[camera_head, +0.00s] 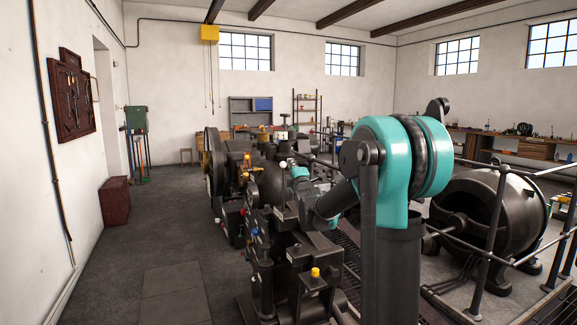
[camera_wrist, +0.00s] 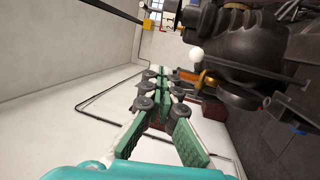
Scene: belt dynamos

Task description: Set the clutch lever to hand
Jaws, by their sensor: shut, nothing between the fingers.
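A lever with a white ball knob (camera_head: 283,165) stands upright on a thin rod at the near side of the dark machine (camera_head: 265,200). In the wrist view a white ball knob (camera_wrist: 196,54) shows beside dark machine parts, to the right of the fingertips. No lever label or hand mark is readable, so I cannot tell for sure that this is the clutch lever. My gripper (camera_wrist: 163,73) has green-padded fingers closed together, with nothing between them. It appears apart from the knob. In the head view my arm hides the fingers and part of the machine.
A round dark dynamo (camera_head: 480,225) stands at the right behind metal railings (camera_head: 490,240). Small coloured knobs, such as a yellow one (camera_head: 315,272), line the machine's near side. A red-brown chest (camera_head: 115,200) stands by the left wall. The floor (camera_head: 165,250) left of the machine is clear.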

